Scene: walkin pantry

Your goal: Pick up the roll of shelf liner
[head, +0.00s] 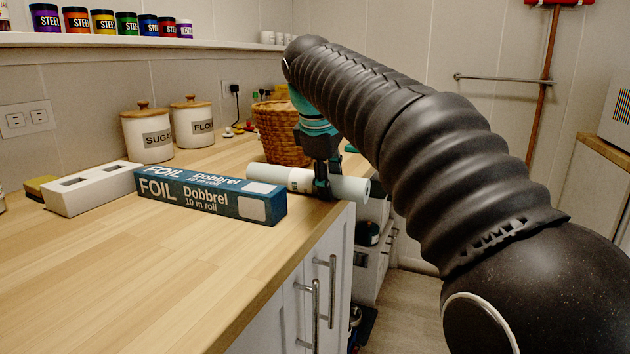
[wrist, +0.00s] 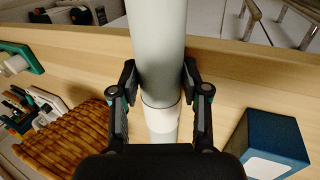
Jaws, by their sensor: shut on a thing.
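The roll of shelf liner (head: 348,188) is a pale grey-green cylinder with a white band, near the right edge of the wooden counter. My gripper (head: 321,188) reaches down from above and is shut around the roll near its middle. In the wrist view the roll (wrist: 157,50) runs upright through the picture between the two fingers of my gripper (wrist: 158,85), which press on its sides next to the white band. One end of the roll reaches out past the counter edge. I cannot tell whether the roll still touches the counter.
A blue foil box (head: 210,193) lies just left of the roll. A wicker basket (head: 279,133) stands behind it. A white block with slots (head: 92,188) and two canisters, sugar (head: 147,134) and flour (head: 192,124), stand farther left. The front of the counter (head: 120,280) is clear.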

